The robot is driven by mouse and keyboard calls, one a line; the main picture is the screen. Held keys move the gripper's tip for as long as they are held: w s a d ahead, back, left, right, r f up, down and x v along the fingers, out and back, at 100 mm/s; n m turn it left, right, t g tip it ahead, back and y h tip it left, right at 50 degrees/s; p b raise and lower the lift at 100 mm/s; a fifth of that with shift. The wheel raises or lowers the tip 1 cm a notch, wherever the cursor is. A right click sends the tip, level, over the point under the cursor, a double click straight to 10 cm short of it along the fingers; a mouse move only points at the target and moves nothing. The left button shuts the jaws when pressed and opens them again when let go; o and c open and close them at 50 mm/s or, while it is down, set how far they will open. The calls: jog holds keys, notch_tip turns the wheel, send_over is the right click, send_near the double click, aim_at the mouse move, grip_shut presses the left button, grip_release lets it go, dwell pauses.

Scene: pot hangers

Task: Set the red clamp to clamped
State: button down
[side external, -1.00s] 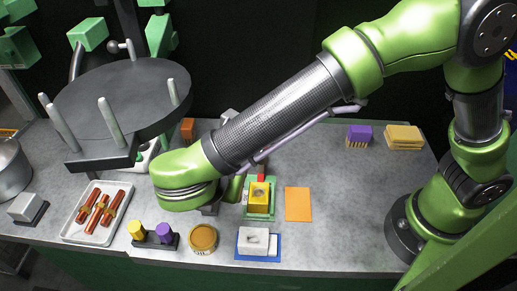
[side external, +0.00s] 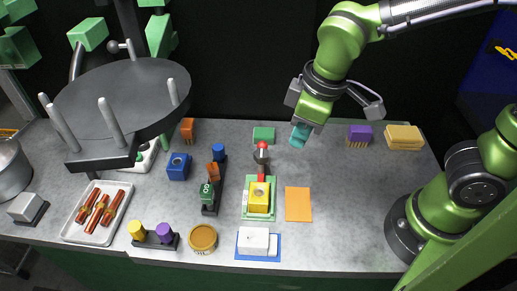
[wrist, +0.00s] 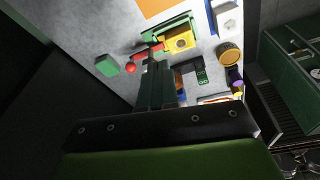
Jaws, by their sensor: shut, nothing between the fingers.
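The red clamp (side external: 262,160) stands at the back end of a green fixture (side external: 249,211), with a red knob on its raised grey lever and a red part at the fixture. In the wrist view, its red knob (wrist: 130,68) is left of the fingers. A yellow block (side external: 259,193) with a round hole sits in the fixture. My gripper (side external: 299,138) is shut and empty, above and to the right of the clamp, apart from it. The wrist view shows its fingers (wrist: 155,80) together.
A green block (side external: 264,134) lies behind the clamp. A black stand (side external: 217,190) with several coloured pieces and a blue block (side external: 178,166) are to the left. An orange sheet (side external: 298,204) lies to the right. A purple brush (side external: 359,134) and yellow sponges (side external: 404,137) are farther right.

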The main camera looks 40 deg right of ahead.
jog(key=s+d+r+m+t, duration=0.1)
jog(key=d+r+m+t, duration=0.1)
jog(key=d+m, duration=0.3)
jog(key=s+d+r+m+t+y, duration=0.1)
jog(key=d+r+m+t, duration=0.2)
jog(key=d+r+m, duration=0.1)
jog(key=shift+s+d+m, duration=0.35)
jog(key=shift+d+m, duration=0.15)
jog(key=shift+d, duration=0.8)
